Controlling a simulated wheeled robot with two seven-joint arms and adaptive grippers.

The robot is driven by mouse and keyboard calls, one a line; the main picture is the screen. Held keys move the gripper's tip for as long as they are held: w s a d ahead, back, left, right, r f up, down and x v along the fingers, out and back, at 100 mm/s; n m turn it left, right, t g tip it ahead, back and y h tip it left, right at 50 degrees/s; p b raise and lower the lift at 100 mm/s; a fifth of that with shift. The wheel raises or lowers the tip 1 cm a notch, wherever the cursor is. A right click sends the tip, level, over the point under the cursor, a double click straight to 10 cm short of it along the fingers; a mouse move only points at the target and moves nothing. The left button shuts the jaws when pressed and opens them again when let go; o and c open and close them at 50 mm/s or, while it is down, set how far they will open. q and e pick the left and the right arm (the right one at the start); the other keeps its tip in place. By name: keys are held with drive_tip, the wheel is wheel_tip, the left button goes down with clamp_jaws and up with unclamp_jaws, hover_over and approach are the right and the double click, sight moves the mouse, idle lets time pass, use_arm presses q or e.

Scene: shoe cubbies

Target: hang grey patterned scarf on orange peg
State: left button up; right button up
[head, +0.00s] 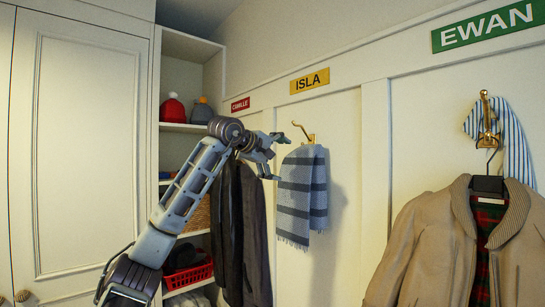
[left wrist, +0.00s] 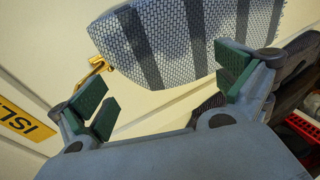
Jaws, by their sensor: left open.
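The grey patterned scarf (head: 302,205), blue-grey with dark stripes, hangs draped on a brass-gold peg (head: 301,130) under the yellow ISLA sign. Its lower ends hang free against the panel. My left gripper (head: 280,158) is open just left of the scarf's upper part. In the left wrist view the scarf (left wrist: 190,40) lies beyond the spread green-padded fingers, with nothing held between them. The peg (left wrist: 90,75) shows at the scarf's left edge there; part of it is hidden by the scarf. My right gripper is not in view.
Dark coats (head: 240,230) hang left of the scarf, behind my left arm. A tan jacket (head: 440,245) and a striped cloth (head: 512,140) hang under the green EWAN sign. A cubby with hats (head: 173,108) and a red basket (head: 188,275) stands left. The panel right of the scarf is clear.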

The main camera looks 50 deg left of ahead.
sight(295, 165)
use_arm(q)
drive_tip(key=x, duration=0.6)
drive_tip(key=shift+p, duration=0.4)
drive_tip(key=shift+x, duration=0.8)
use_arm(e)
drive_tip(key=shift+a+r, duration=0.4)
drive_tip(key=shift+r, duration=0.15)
use_arm(q)
drive_tip(key=c, duration=1.2)
drive_tip(key=shift+s+d, duration=0.1)
drive_tip(key=shift+d, duration=0.1)
drive_tip(key=c, duration=0.4)
drive_tip(key=shift+f, duration=0.2)
drive_tip(key=shift+c, duration=0.4)
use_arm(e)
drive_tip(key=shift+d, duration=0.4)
use_arm(q)
drive_tip(key=shift+r+p, duration=0.2)
drive_tip(key=shift+p, duration=0.2)
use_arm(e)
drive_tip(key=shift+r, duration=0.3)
use_arm(q)
drive_tip(key=shift+r+p, duration=0.25)
drive_tip(key=shift+p, duration=0.1)
drive_tip(key=shift+c, duration=0.3)
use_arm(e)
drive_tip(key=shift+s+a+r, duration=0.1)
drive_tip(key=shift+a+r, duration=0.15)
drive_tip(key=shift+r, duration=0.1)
